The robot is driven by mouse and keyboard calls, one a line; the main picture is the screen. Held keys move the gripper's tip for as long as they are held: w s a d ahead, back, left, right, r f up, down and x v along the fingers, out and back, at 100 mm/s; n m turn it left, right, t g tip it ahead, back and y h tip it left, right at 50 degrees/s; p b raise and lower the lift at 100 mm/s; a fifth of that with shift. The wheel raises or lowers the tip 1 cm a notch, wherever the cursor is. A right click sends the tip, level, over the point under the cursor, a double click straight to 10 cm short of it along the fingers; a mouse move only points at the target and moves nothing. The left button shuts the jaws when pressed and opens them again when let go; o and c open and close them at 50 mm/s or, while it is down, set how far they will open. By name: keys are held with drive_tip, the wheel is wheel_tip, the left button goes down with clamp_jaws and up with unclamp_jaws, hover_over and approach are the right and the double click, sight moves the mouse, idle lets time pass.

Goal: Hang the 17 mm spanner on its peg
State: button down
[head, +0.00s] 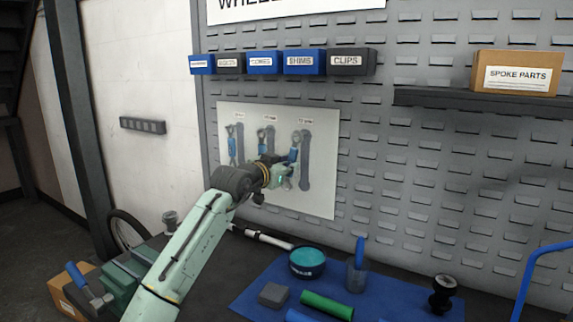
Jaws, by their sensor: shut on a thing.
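A pale shadow board (325,150) on the grey wall panel carries three dark spanner outlines under small labels that are too small to read surely. My gripper (286,170) is in front of the board's lower middle. It is shut on a blue-handled spanner (294,152), held upright with its head up, just left of the right-hand outline (305,160). A blue-handled spanner (232,146) is at the left outline and another spanner (262,138) at the middle one, its lower part hidden by my wrist. I cannot tell whether the held spanner touches its peg.
A row of labelled bins (303,62) is above the board. A shelf with a spoke parts box (515,72) is at the right. A vise (120,280) stands at left.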

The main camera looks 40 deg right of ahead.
idle(0.4)
drive_tip(key=c, duration=1.4)
unclamp_jaws()
drive_tip(key=shift+o, duration=0.2)
drive_tip(key=v, duration=1.2)
drive_tip(key=shift+a, duration=0.1)
